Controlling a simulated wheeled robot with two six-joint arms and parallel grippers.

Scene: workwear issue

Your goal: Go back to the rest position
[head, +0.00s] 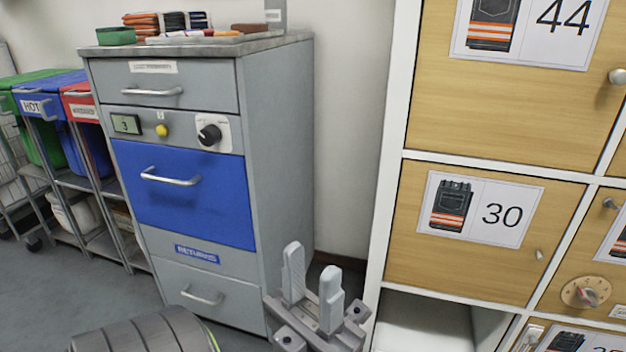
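My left gripper (312,288) shows at the bottom middle, in front of the grey cabinet's right side and left of the shelf unit. Its two pale fingers point up and stand apart, with nothing between them. Part of my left arm (145,336) shows at the bottom left. My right gripper is not in this view.
A grey cabinet (284,140) with a blue returns drawer (185,205) stands left of the gripper. A wooden shelf unit with doors 44 (480,85) and 30 (415,265) is at right, with an open compartment (425,318) below 30. Coloured bins (85,150) stand far left.

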